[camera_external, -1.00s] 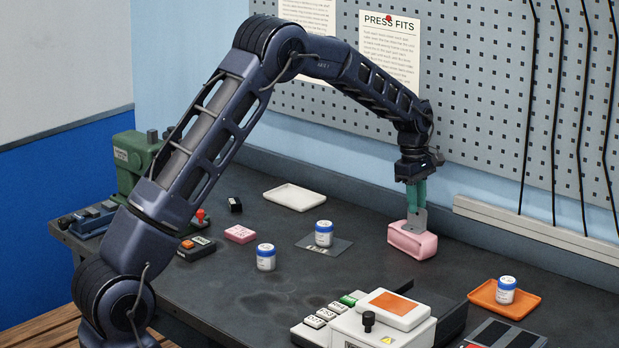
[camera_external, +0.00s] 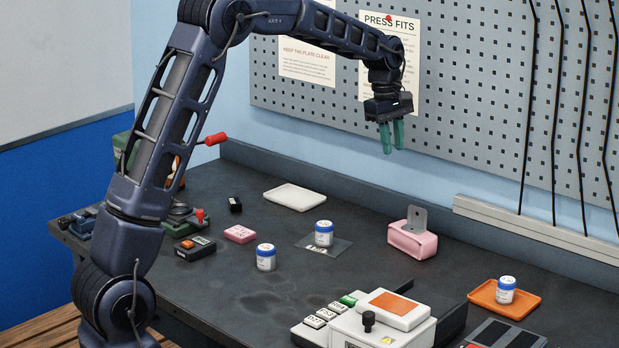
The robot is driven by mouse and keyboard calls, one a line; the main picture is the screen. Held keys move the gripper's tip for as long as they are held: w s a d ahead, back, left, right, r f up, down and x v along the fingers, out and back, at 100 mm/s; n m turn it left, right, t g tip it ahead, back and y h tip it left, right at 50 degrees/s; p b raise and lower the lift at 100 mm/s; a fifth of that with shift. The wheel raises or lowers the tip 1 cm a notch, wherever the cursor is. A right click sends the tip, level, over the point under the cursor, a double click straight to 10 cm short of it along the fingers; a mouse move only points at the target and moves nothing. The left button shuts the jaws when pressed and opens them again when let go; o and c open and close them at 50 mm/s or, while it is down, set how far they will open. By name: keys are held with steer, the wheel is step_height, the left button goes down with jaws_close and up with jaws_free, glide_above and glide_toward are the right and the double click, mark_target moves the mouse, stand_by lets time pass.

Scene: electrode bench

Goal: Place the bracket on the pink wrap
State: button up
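The bracket (camera_external: 417,217) is a grey metal plate with a small hole. It stands upright in or against the pink wrap (camera_external: 409,243), which sits on the dark bench at the right of centre.
A white tray (camera_external: 295,197) lies at the back. A white machine with an orange pad (camera_external: 393,304) stands in front. A pink box (camera_external: 240,234) lies at left. The pegboard rises close behind my gripper.

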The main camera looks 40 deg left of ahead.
steer(key=s+a+r+m+t, duration=0.15)
steer(key=s+r+m, duration=0.35)
steer(key=s, duration=0.8)
steer(key=s+a+r+m+t, duration=0.1)
steer(key=s+a+r+m, duration=0.2)
steer(key=s+r, duration=0.7)
steer(key=s+a+f+m, duration=0.1)
steer(key=s+f+m, duration=0.2)
steer(key=s, duration=1.1)
steer(key=s+f+m+t+y, duration=0.1)
steer(key=s+f+m, duration=0.3)
steer(key=s, duration=0.9)
step_height(320, 180, down, 2)
steer(key=shift+s+a+f+m, duration=0.25)
steer(key=shift+s+a+m, duration=0.05)
steer(key=shift+s+a, duration=0.1)
steer(key=shift+t, duration=0.25)
